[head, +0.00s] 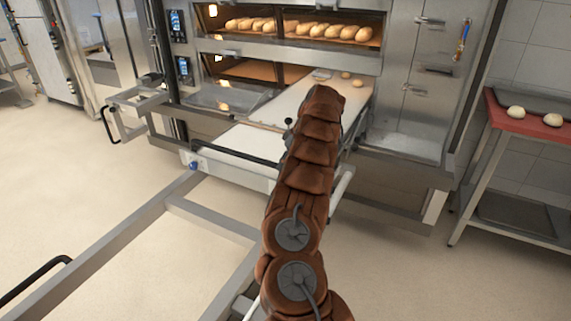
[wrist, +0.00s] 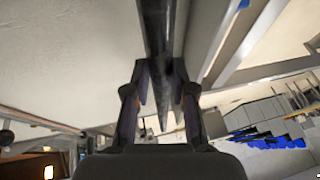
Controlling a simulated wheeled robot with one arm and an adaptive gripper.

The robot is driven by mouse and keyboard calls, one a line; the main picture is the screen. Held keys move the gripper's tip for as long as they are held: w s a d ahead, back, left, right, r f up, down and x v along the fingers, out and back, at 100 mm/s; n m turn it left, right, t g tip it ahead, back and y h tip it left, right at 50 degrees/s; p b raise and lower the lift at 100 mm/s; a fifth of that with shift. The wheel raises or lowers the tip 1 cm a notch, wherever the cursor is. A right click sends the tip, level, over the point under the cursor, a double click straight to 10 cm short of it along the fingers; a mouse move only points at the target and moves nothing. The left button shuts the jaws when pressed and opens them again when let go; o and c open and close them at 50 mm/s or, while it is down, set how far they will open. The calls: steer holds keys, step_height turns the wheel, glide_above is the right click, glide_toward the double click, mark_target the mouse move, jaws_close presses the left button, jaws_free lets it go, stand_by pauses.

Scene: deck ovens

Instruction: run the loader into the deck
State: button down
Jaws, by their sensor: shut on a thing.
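The loader is a steel frame (head: 205,222) on the floor with a pale belt (head: 245,143). Its long board (head: 295,104) reaches to the mouth of the lower oven deck (head: 238,72); I cannot tell how far inside its far end lies. Two pale dough pieces (head: 346,75) lie near that far end. My arm covers part of the board and hides my gripper in the head view. In the wrist view my gripper (wrist: 161,88) is shut on a dark bar (wrist: 157,30), which looks like the loader's handle and passes between the fingers.
The upper deck (head: 300,30) holds several loaves behind glass. A steel table (head: 510,135) with a red board (head: 530,118) and two dough pieces stands at the right. A bracket with a black handle (head: 112,122) juts out at the left.

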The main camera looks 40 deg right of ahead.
steer(key=shift+d+r, duration=0.1)
steer(key=shift+d, duration=0.2)
steer(key=c, duration=1.2)
jaws_free()
steer(key=shift+o, duration=1.1)
steer(key=shift+w+a, duration=0.1)
steer(key=shift+v, duration=3.7)
